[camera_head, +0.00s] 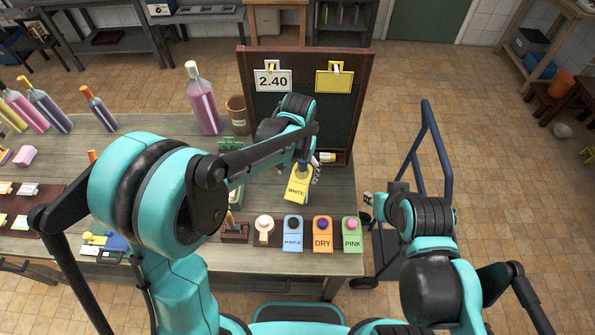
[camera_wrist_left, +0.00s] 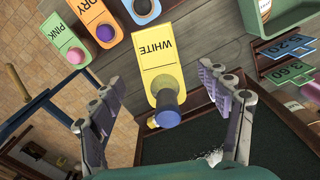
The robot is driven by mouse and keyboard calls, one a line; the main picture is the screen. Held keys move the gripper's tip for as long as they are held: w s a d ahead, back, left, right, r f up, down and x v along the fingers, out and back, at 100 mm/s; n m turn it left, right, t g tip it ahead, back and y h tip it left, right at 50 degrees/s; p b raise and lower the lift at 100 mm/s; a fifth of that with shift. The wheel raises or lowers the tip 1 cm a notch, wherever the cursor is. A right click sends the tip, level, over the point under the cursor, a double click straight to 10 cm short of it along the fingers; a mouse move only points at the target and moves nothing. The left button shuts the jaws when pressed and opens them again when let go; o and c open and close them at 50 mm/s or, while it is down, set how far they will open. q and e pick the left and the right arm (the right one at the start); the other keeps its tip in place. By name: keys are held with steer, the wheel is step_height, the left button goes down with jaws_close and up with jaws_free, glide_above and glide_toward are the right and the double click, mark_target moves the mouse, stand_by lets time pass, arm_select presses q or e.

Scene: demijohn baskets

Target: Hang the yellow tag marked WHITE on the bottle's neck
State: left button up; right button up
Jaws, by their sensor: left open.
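The yellow tag marked WHITE (camera_head: 297,192) is on the table below the chalkboard, behind the row of coloured tags. In the left wrist view the tag (camera_wrist_left: 158,55) has a grey-blue knob (camera_wrist_left: 168,100) at its near end. My left gripper (camera_head: 306,168) is just over the tag. Its fingers (camera_wrist_left: 160,120) are spread on both sides of the knob, apart from it and empty. A pink bottle (camera_head: 203,105) with a pale neck stands upright left of the chalkboard. My right gripper (camera_head: 370,201) is beside the table's right edge; its fingers are too small to read.
Several tilted bottles (camera_head: 50,110) are at far left. A blue-framed cart (camera_head: 430,130) stands right.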

arm_select(q)
step_height(320, 180, up, 12)
stand_by(0.5)
stand_by(0.9)
